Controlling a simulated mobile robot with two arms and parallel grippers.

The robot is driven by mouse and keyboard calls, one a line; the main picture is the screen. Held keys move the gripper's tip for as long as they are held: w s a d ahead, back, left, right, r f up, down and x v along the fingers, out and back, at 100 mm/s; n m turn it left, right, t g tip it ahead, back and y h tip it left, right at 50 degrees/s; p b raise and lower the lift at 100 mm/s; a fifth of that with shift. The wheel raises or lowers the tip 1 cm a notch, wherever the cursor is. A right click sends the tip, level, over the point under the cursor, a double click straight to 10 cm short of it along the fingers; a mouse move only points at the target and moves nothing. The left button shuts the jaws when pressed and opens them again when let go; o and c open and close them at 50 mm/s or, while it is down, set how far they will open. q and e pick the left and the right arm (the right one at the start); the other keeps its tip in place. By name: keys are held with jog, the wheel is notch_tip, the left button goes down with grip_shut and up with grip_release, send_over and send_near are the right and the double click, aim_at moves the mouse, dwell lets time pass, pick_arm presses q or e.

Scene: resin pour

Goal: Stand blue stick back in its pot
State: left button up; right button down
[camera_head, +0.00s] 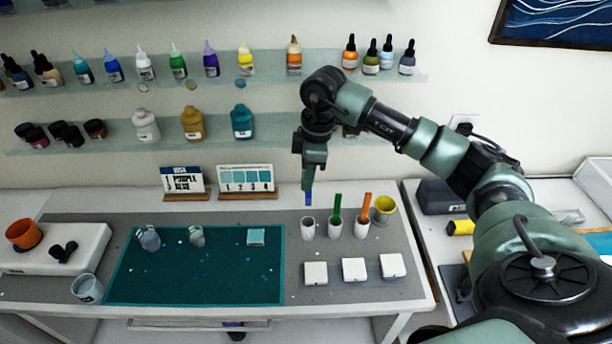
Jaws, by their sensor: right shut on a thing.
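My right gripper (309,188) is shut on the blue stick (309,199) and points downward. The stick hangs upright with its lower end just above a white pot (307,229), which has a dark open mouth and no stick in it. I cannot tell whether the tip touches the pot's rim. A green stick (337,203) stands in the middle white pot (334,231). An orange stick (366,207) stands in the right white pot (361,230). My left gripper is not in view.
White square blocks (354,270) lie in front. A teal mat (190,285) covers the table's middle, with clear cups at its back. Two display cards (247,180) stand behind. Shelves of bottles (210,80) hang above.

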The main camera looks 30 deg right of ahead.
aim_at(307, 205)
jog(key=shift+f+b, duration=0.45)
jog(key=shift+f, duration=0.45)
notch_tip(307, 205, down, 3)
jog(key=shift+r+b, duration=0.15)
jog(key=shift+b, duration=0.9)
jog(key=shift+w+f+b, duration=0.1)
jog(key=shift+f+b, duration=1.85)
jog(key=shift+f, duration=1.1)
jog(key=c, duration=1.5)
grip_release()
